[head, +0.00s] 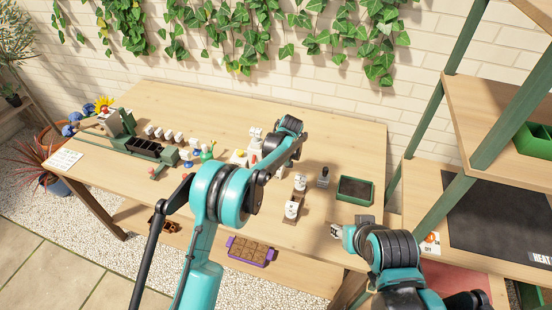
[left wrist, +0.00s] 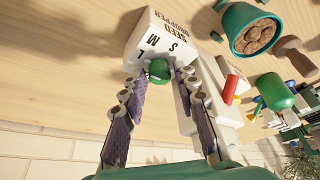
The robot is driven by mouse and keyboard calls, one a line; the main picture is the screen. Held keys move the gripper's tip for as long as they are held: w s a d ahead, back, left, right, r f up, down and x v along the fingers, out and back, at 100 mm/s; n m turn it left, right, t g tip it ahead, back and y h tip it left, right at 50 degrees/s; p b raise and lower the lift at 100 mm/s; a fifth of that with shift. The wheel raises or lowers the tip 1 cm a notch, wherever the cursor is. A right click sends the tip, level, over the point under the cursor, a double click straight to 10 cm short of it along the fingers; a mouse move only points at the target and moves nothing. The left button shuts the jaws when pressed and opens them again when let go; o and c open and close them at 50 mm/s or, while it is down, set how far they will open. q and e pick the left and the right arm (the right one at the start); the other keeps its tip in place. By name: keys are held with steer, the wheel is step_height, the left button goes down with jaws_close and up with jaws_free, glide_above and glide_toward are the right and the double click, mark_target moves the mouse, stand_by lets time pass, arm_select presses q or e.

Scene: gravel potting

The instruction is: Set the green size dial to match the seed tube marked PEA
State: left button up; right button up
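The white seed dropper (left wrist: 160,36) fills the upper middle of the left wrist view, with the letters S, M and L around its green size dial (left wrist: 158,70). My left gripper (left wrist: 158,79) is open, its two fingers apart on either side of the dial, with gaps showing. I cannot make out which letter the dial points to. In the head view the white dropper (head: 255,133) is partly hidden by my left arm. Small white marked containers (head: 291,210) stand on the table; I cannot read PEA on any.
A green pot of soil (left wrist: 252,32) and a red part (left wrist: 230,88) are close to the dropper. A dark-filled green tray (head: 355,190) and a purple-handled seed tray (head: 250,250) are nearby. A shelf unit (head: 480,110) stands at the right.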

arm_select(q)
steer(key=v, duration=1.2)
steer(key=shift+a, duration=0.1)
steer(key=s+a+r+m+t+h, duration=0.1)
steer(key=s+a+r, duration=0.4)
steer(key=s+a, duration=0.25)
steer(key=s+a+r+m, duration=0.2)
steer(key=s+a+r, duration=0.35)
steer(key=s, duration=0.25)
steer(key=s+a+f+m+t, duration=0.1)
steer(key=s+a+f, duration=0.2)
steer(key=s, duration=0.7)
steer(key=s+a+f+m+t+h+b, duration=0.1)
steer(key=s+a+f, duration=0.2)
steer(key=s, duration=0.6)
steer(key=shift+s+a+f+m, duration=0.2)
steer(key=shift+s+a+m, duration=0.15)
steer(key=shift+a, duration=0.15)
